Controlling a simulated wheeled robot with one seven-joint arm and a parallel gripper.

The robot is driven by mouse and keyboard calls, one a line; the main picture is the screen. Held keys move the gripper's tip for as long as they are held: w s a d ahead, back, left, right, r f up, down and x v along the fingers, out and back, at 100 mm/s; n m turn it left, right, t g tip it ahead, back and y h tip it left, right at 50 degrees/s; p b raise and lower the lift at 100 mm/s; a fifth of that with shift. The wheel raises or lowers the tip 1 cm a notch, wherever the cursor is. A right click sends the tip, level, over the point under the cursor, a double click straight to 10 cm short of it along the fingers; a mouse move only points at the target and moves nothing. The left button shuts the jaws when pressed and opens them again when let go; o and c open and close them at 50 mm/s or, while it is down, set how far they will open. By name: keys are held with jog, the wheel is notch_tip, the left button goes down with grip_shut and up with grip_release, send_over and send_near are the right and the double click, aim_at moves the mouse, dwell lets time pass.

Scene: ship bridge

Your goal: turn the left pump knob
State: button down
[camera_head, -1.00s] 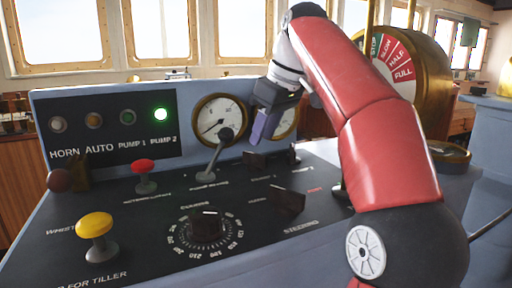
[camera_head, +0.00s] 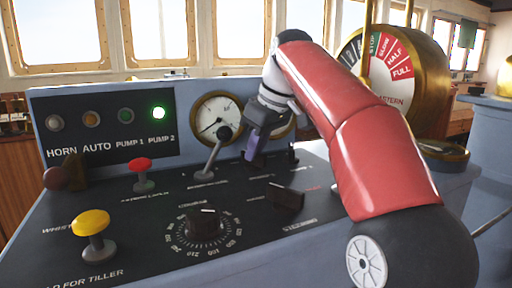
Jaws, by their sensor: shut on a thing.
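My gripper (camera_head: 252,153), with purple fingers, points down at the back of the black console. It is shut on the left pump knob, a dark knob now mostly hidden behind the fingers. How far the knob is turned cannot be seen. The right pump knob (camera_head: 288,157), also dark, stands just to the right of my gripper, partly behind it.
A grey lever (camera_head: 213,152) with a black ball stands close left of my gripper, before a round gauge (camera_head: 212,113). A steering knob (camera_head: 287,197) and a round dial knob (camera_head: 204,222) are nearer. A red button (camera_head: 142,165) and yellow button (camera_head: 91,222) stand left.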

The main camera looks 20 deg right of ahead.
aim_at(255, 175)
jog(key=shift+m, duration=0.3)
jog(key=m, duration=0.1)
jog(key=m+h, duration=0.1)
jog(key=m, duration=0.1)
jog(key=shift+a+r+t, duration=0.1)
jog(key=shift+a+t, duration=0.1)
jog(key=shift+t, duration=0.1)
jog(key=m+h, duration=0.2)
jog(key=m, duration=0.3)
jog(key=shift+p, duration=0.35)
jog(key=shift+m, duration=0.3)
jog(key=c, duration=1.5)
grip_release()
jog(key=shift+o, duration=0.2)
jog(key=v, duration=0.7)
jog(key=shift+a+r, duration=0.2)
jog(key=shift+r, duration=0.1)
